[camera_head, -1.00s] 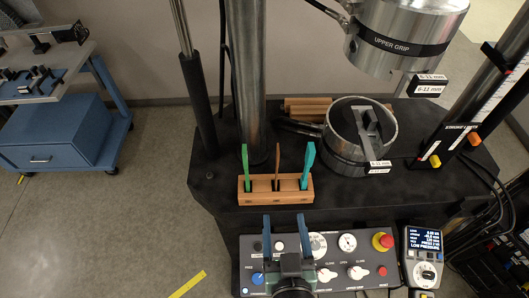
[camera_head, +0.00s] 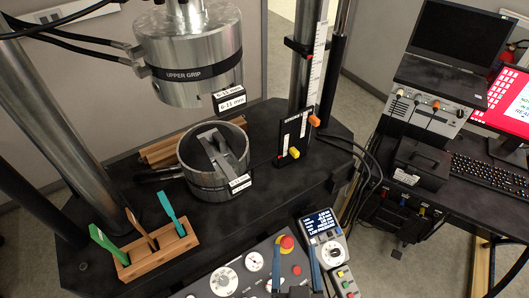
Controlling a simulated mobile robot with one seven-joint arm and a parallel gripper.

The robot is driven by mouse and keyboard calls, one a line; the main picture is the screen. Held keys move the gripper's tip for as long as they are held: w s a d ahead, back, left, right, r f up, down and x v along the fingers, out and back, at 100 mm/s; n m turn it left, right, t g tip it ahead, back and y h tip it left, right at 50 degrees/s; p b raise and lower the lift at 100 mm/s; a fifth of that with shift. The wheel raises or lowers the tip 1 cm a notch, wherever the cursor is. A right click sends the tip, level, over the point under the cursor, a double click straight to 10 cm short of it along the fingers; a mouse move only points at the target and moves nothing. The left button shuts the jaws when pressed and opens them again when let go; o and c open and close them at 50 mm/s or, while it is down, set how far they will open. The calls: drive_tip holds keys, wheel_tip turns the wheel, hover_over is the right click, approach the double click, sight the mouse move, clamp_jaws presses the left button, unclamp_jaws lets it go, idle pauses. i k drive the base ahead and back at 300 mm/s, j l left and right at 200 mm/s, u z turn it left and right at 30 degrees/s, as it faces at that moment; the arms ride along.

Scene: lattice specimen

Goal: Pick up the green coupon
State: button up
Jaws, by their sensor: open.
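The green coupon (camera_head: 108,245) stands tilted in the left slot of a wooden rack (camera_head: 160,260) at the lower left. A brown coupon (camera_head: 138,226) is in the middle slot and a teal coupon (camera_head: 172,213) in the right slot. Their lower ends are hidden in the rack. My gripper (camera_head: 295,265) is at the bottom edge, its two blue fingers apart with nothing between them. It is well to the right of the rack, over the control panel, and its lower part is cut off by the frame.
The upper grip (camera_head: 190,55) hangs above a round lower grip (camera_head: 205,180). The control panel (camera_head: 222,281) and a handheld pendant (camera_head: 325,228) lie in front. A keyboard, laptop and instruments fill a desk (camera_head: 480,205) at right. Black table is bare right of the rack.

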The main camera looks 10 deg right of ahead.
sight(98, 235)
drive_tip(key=u, duration=0.9)
drive_tip(key=i+l+u, duration=0.35)
drive_tip(key=l, duration=0.2)
